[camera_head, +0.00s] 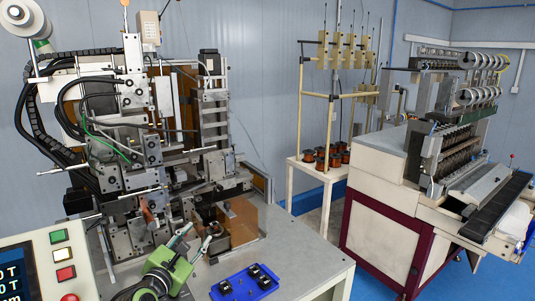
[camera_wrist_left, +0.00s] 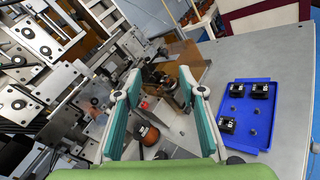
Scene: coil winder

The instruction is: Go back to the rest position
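My left gripper (camera_head: 197,237) has a green body and comes in low at the front of the coil winding machine (camera_head: 135,110). In the left wrist view the gripper's two teal-padded fingers (camera_wrist_left: 163,95) stand wide apart, with nothing held between them. Machine parts show beyond and between the fingers, including a dark rounded part with an orange area (camera_wrist_left: 150,135). I cannot tell the exact gap between the fingertips and the machine. My right gripper is in neither view.
A blue tray (camera_head: 226,291) with several black parts lies on the grey machine table (camera_head: 290,262), right of my left gripper; it also shows in the wrist view (camera_wrist_left: 238,88). A control panel (camera_head: 62,255) stands at the left. A wire-spool stand (camera_head: 329,130) and second machine (camera_head: 375,190) stand at right.

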